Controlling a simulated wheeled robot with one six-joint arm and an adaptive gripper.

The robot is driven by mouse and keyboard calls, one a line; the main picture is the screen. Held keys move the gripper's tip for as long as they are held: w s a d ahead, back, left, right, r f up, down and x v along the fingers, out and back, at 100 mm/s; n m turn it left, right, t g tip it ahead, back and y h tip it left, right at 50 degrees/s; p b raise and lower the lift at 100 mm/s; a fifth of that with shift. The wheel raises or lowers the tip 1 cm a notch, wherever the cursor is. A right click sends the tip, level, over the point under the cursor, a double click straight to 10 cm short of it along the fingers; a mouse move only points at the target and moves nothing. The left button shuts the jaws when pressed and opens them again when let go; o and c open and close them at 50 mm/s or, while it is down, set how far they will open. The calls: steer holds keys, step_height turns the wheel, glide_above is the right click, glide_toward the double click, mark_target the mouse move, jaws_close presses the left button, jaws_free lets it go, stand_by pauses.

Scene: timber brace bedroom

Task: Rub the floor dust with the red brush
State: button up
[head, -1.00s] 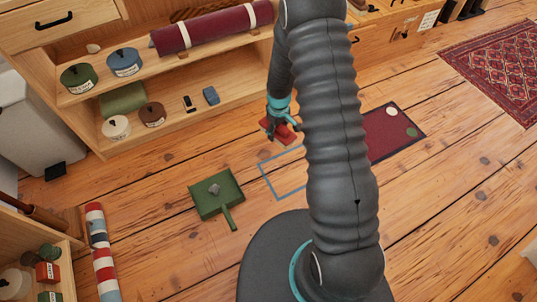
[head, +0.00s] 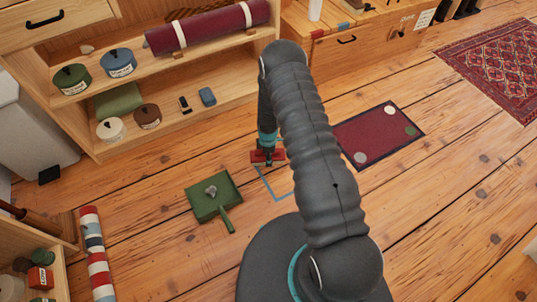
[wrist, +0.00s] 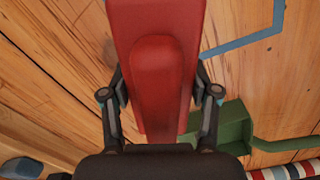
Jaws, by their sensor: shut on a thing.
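My gripper (head: 268,146) is shut on the red brush (head: 262,157), which it holds at the far left corner of a blue outline (head: 277,200) on the wooden floor. I cannot tell whether the brush touches the floor. In the wrist view, my gripper (wrist: 160,105) has a finger on each side of the red brush (wrist: 155,35). A green dustpan (head: 203,208) lies left of the outline with a grey lump (head: 211,191) on it. The dustpan also shows in the wrist view (wrist: 233,130). My arm hides part of the outline; I see no distinct dust on the bare floor.
A wooden shelf (head: 180,113) with tins and a maroon roll (head: 210,27) stands behind. A maroon mat (head: 380,135) with pale and green discs lies right of my arm. A striped roll (head: 97,255) lies at left. Floor around the dustpan is clear.

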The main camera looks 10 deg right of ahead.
step_height(320, 180, down, 6)
steer(key=shift+r+b, duration=0.1)
steer(key=shift+b, duration=1.1)
steer(key=shift+w+d+r+p, duration=0.1)
steer(key=shift+d+r+p, duration=0.05)
steer(key=shift+d+p, duration=0.15)
steer(key=shift+c, duration=0.4)
steer(key=shift+w+d, duration=0.25)
steer(key=shift+d, duration=0.6)
steer(key=shift+w+d+p, duration=0.2)
steer(key=shift+d+p, duration=0.25)
steer(key=shift+d, duration=0.3)
steer(key=shift+d+p, duration=0.15)
steer(key=shift+p, duration=0.35)
steer(key=shift+a+f+b, duration=0.2)
steer(key=shift+a+b, duration=0.05)
steer(key=shift+b, duration=0.15)
steer(key=a, duration=0.1)
steer(key=s+a+b, duration=0.1)
steer(key=a, duration=0.1)
steer(key=shift+a, duration=0.3)
steer(key=shift+a+r+p, duration=0.2)
steer(key=shift+r+p, duration=0.3)
steer(key=shift+r, duration=0.7)
steer(key=shift+d+r+p, duration=0.2)
steer(key=shift+r+p, duration=0.15)
steer(key=shift+r, duration=0.25)
steer(key=shift+r+p, duration=0.9)
steer(key=shift+r, duration=1.35)
